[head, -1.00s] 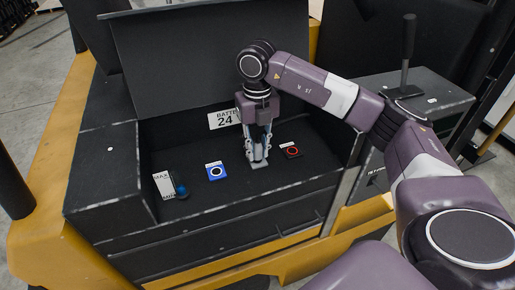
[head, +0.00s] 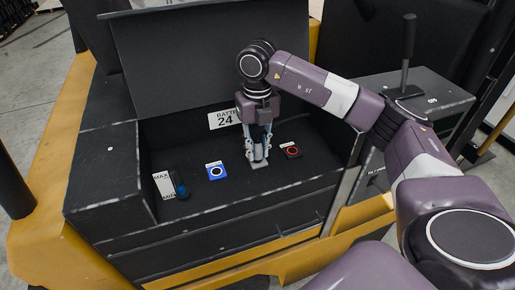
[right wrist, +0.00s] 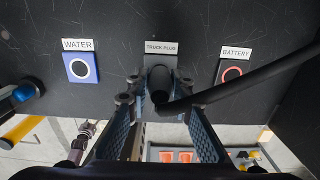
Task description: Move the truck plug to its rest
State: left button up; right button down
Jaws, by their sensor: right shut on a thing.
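My right gripper (head: 258,158) reaches down into the open black compartment and is shut on the truck plug. In the right wrist view the truck plug (right wrist: 160,84) is black and round-ended, between the two fingers of this gripper (right wrist: 160,97). It is at a grey plate under the "TRUCK PLUG" label (right wrist: 161,47); I cannot tell whether it is seated there. A thick black cable (right wrist: 245,80) runs from it to the right. In the head view the fingers hide the plug. No rest is clearly identifiable. My left gripper is not in view.
A blue "WATER" fitting (head: 216,171) lies left of the gripper and a red-ringed "BATTERY" fitting (head: 290,150) right of it. A blue-tipped item (head: 182,188) stands by a white "MAX" label (head: 164,183). The compartment's walls and raised lid (head: 215,60) surround the hand.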

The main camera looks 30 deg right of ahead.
jog(key=shift+f+b, duration=0.45)
jog(key=shift+f, duration=0.15)
jog(key=c, duration=1.6)
grip_release()
jog(key=shift+r, duration=0.1)
notch_tip(320, 180, up, 12)
jog(key=shift+f, duration=0.1)
